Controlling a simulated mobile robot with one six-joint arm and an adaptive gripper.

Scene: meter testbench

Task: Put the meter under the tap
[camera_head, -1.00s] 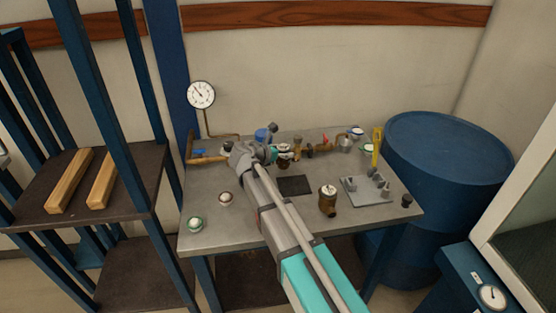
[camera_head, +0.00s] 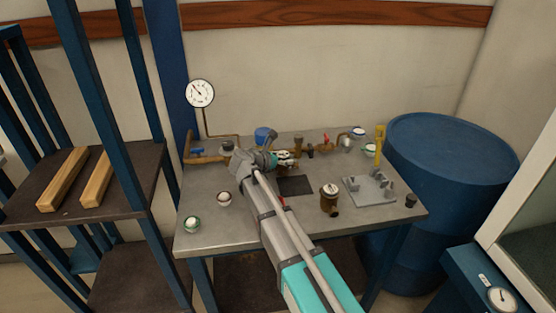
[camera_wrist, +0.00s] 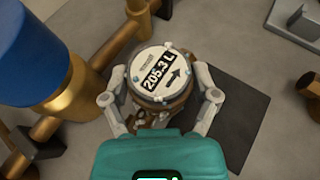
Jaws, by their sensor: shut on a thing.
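My gripper (camera_wrist: 161,104) is shut on a round meter (camera_wrist: 152,72) with a white face reading 205.3 L, a black arrow and a brass body. In the head view the held meter (camera_head: 286,160) shows at the teal gripper end, above the back middle of the bench, beside the pipework. A brass pipe line (camera_head: 322,148) with a red-handled valve runs right of it. I cannot tell which fitting is the tap. A tall blue-and-brass fitting (camera_wrist: 70,101) stands left of the meter in the wrist view. The meter's underside is hidden.
A dark mat (camera_head: 295,185) lies on the bench (camera_head: 250,230) just in front. Another brass meter (camera_head: 329,197) and a grey clamp plate (camera_head: 369,191) stand to the right. White-topped round pieces (camera_head: 224,199) lie front left. A pressure gauge (camera_head: 200,93) stands back left.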

